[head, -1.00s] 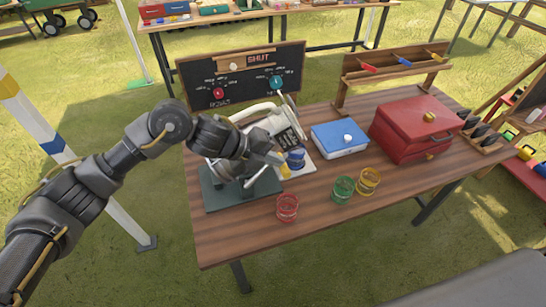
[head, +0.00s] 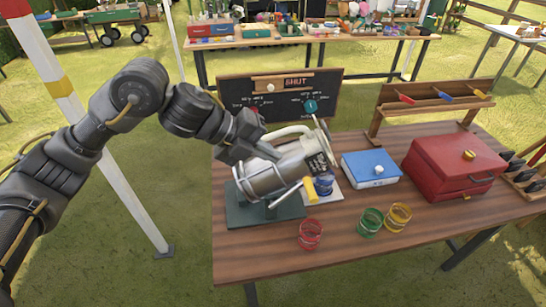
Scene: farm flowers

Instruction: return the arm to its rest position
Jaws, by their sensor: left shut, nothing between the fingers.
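My left arm comes in from the left, and its gripper (head: 262,152) is shut with nothing in it. It is just above and behind the silver metal can (head: 272,178), overlapping its upper left side in the head view; I cannot tell whether they touch. The can lies tilted in a wire cradle on a dark green base (head: 262,213) at the left of the wooden table (head: 350,236). My right gripper is not in view.
A black board marked SHUT (head: 330,90) with dials stands behind the can. Red (head: 311,235), green (head: 370,222) and yellow (head: 398,217) wire rings stand at the front. A blue box (head: 370,168) and red chest (head: 452,168) are to the right. A striped post (head: 120,190) stands behind my arm.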

